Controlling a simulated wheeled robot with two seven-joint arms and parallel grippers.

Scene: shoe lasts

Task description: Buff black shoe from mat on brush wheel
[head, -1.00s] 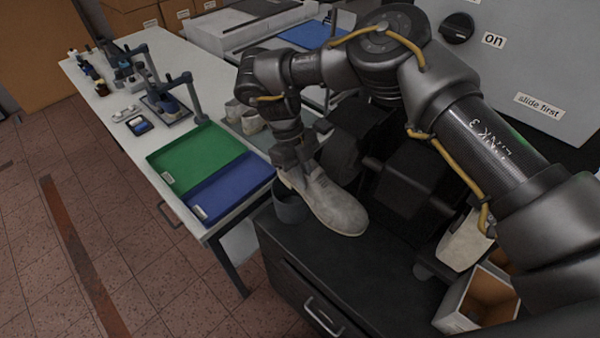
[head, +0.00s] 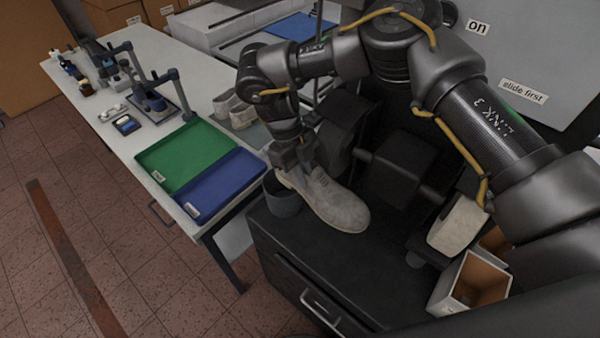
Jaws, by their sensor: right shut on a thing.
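A pale grey shoe (head: 335,198) hangs toe down to the right over the front of the dark machine bench. My right gripper (head: 291,163) is shut on its heel end; the fingertips are partly hidden. I see no black shoe. A dark wheel (head: 338,148), which may be the brush wheel, is right behind the shoe; I cannot tell whether they touch. A pale wheel (head: 459,226) sits at the right end of the machine. A grey-green mat (head: 258,136) on the white table is partly hidden by my arm. My left gripper is not in view.
A dark grey cup (head: 282,196) stands close left of the shoe. Light shoes (head: 241,116) stand on the white table, behind a green tray (head: 196,147) and a blue tray (head: 222,184). An open box (head: 470,284) is at the right. The bench front is clear.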

